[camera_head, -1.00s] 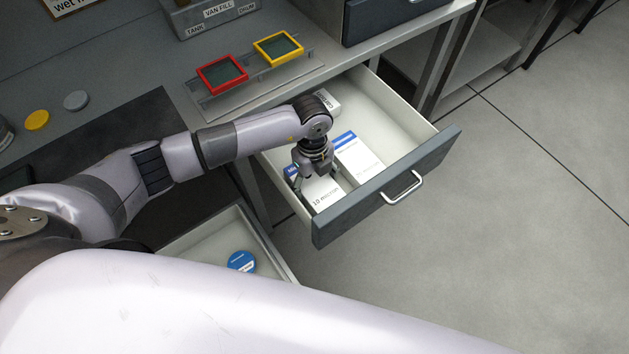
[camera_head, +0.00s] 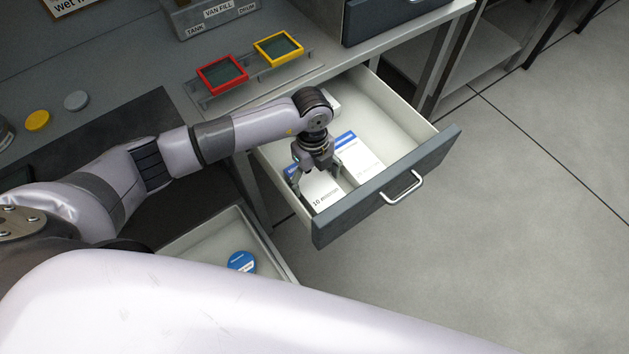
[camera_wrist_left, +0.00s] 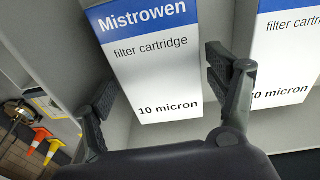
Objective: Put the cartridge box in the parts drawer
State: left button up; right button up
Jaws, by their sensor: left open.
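The white and blue cartridge box marked 10 micron (camera_head: 325,195) lies in the open parts drawer (camera_head: 425,150), near its front left corner. It also shows in the left wrist view (camera_wrist_left: 150,70), label up. My left gripper (camera_head: 317,180) is open above this box; in the wrist view its fingers (camera_wrist_left: 158,85) appear on either side of the box, with gaps. It partly hides the box in the head view. My right gripper is not in view.
A second white and blue box (camera_head: 358,158) lies right of the first, across a divider. Another white box (camera_head: 333,102) is partly hidden behind my wrist. A lower drawer (camera_head: 195,250) holds a blue round item (camera_head: 241,262). Red (camera_head: 222,74) and yellow (camera_head: 278,48) frames stand on the bench.

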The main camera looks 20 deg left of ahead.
aim_at(313, 177)
pick_arm(q)
notch_tip(313, 177, up, 10)
jog(key=w, duration=0.1)
jog(key=shift+a, duration=0.35)
